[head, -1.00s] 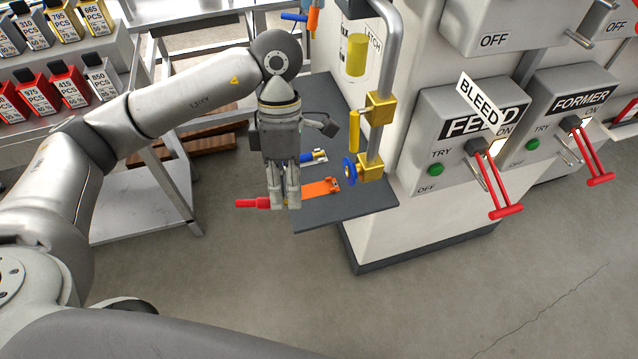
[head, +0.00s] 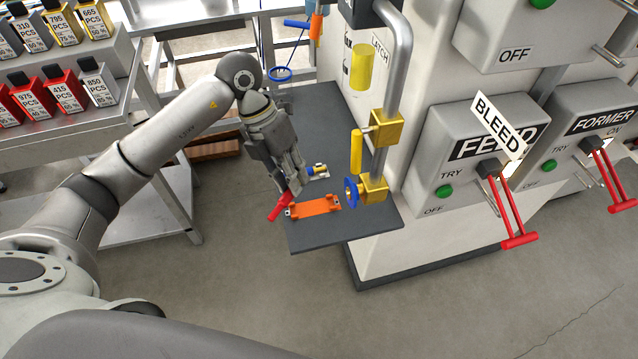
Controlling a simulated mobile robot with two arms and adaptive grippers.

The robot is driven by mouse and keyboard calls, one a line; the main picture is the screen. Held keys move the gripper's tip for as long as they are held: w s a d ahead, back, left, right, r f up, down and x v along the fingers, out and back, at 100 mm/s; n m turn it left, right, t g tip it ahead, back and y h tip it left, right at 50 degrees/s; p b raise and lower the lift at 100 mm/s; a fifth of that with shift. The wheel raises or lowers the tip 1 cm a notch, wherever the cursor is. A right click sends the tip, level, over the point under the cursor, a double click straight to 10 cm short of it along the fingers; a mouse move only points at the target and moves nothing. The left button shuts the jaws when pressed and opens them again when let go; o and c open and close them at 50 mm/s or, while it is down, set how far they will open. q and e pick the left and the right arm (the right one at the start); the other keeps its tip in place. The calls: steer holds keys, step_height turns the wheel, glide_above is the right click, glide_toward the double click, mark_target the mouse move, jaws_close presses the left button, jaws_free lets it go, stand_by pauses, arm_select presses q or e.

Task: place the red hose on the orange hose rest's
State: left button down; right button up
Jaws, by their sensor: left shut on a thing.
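The red hose (head: 279,207) shows as a short red piece tilted down to the left, at the tips of my left gripper (head: 292,186). My left gripper is shut on it, above the dark shelf and just left of the orange hose rest (head: 315,207). The orange rest lies on the shelf near its front edge, with a raised bracket at each end. The fingers hide part of the hose; I cannot tell if the hose touches the rest. My right gripper is not in view.
The dark shelf (head: 330,235) juts from the white machine. A blue handwheel (head: 351,192) and brass valve parts (head: 373,187) stand close on the right. A metal cart (head: 172,220) is on the left.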

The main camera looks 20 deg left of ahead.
arm_select(q)
steer(key=p, duration=0.1)
glide_above(324, 197)
steer(key=a, duration=0.2)
steer(key=f, duration=0.6)
steer(key=shift+s+d, duration=0.15)
steer(key=shift+s, duration=0.05)
steer(key=shift+w+d+f, duration=0.25)
steer(key=shift+w+f, duration=0.15)
steer(key=shift+f, duration=0.25)
step_height(324, 197, down, 2)
steer(key=shift+f+p, duration=0.15)
steer(key=shift+p, duration=0.5)
steer(key=shift+a+f, duration=0.1)
steer(key=shift+f, duration=0.15)
steer(key=shift+f, duration=0.1)
steer(key=shift+f, duration=0.15)
steer(key=c, duration=1.4)
jaws_free()
steer(key=shift+c, duration=0.2)
steer(key=shift+o, duration=0.5)
